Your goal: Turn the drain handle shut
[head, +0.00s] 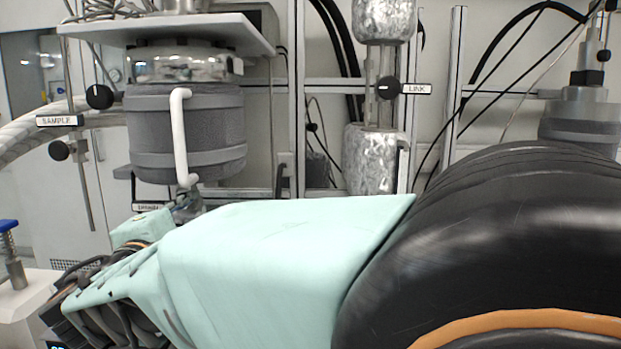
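The grey jacketed reactor vessel (218,128) hangs at the left, with a white upright bar handle (180,138) on its front. Below it, a small label (148,207) is partly covered and I cannot read it surely. Small metal fittings (187,207) show just under the vessel, above my mint-green arm cover. The drain handle itself is not clearly visible; my arm blocks the area below the vessel. My gripper end (95,300), dark with cables and mint-green covering, is at the lower left. Its fingertips cannot be made out, nor whether it touches anything.
My arm fills the lower middle and right. A SAMPLE label (59,120) and black knobs (99,96) are at the left. A LINK label (416,88) is beside a foil-wrapped column (370,160). A blue-topped device (10,245) stands at the left edge.

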